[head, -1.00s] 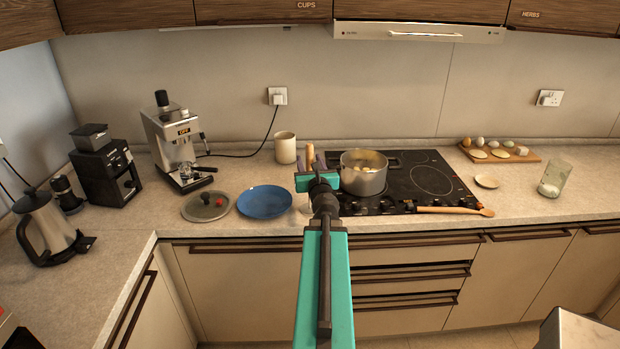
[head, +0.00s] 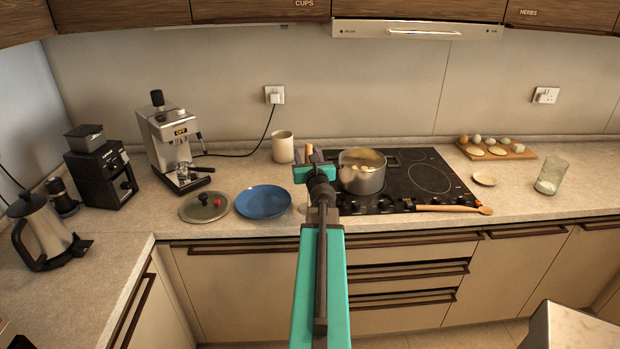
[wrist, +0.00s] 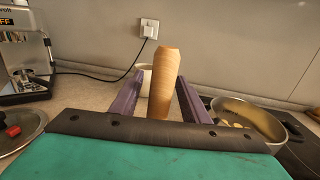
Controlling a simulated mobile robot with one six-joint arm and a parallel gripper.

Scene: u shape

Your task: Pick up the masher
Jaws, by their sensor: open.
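An upright light wooden handle (wrist: 162,85), which I take to be the masher's, stands between my fingers in the wrist view. Its lower end is hidden behind my gripper's dark edge, so I cannot see the head or what it rests on. In the head view only its top (head: 309,148) shows, just behind my gripper (head: 309,158). My gripper (wrist: 161,77) is open, with one purple finger on each side of the handle. There is a gap at the right finger; contact at the left is hard to tell.
A pot (head: 362,180) with food stands on the hob (head: 430,178) close to the right of my gripper. A cream mug (head: 283,147) is behind to the left. A blue plate (head: 263,201) and a glass lid (head: 205,206) lie left. A wooden spoon (head: 450,209) lies at the hob's front.

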